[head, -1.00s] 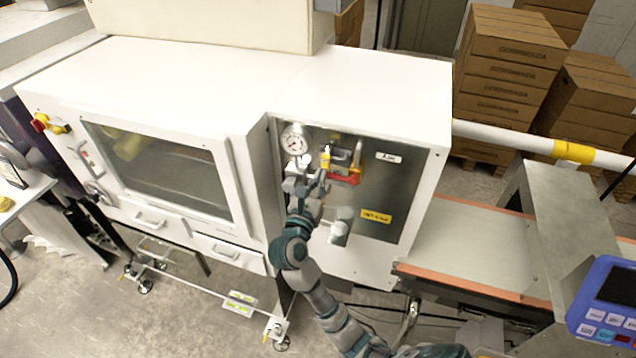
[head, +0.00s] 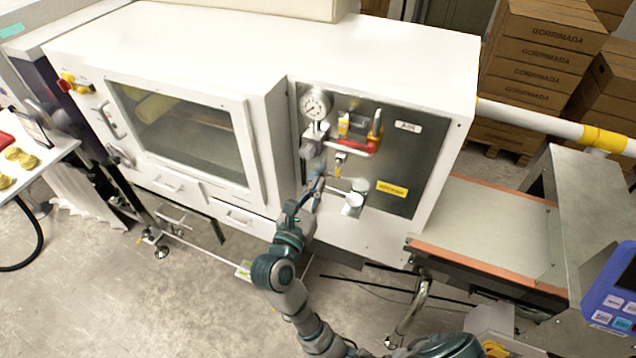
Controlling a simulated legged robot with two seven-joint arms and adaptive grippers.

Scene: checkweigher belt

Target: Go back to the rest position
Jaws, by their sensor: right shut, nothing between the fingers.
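My right gripper (head: 318,184) is shut and empty. It is in front of the lower left part of the grey air panel (head: 400,165), below the round gauge (head: 316,104). A red handle (head: 352,142) with yellow parts sits on the panel, up and to the right of the gripper and apart from it. My right arm reaches up to the gripper from the bottom of the view. My left gripper is not in view.
The white machine cabinet (head: 230,50) with a window (head: 180,130) stands ahead. A conveyor belt (head: 490,235) and a blue keypad unit (head: 612,295) are at the right. Stacked cartons (head: 540,60) stand behind. The floor (head: 130,300) at lower left is clear.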

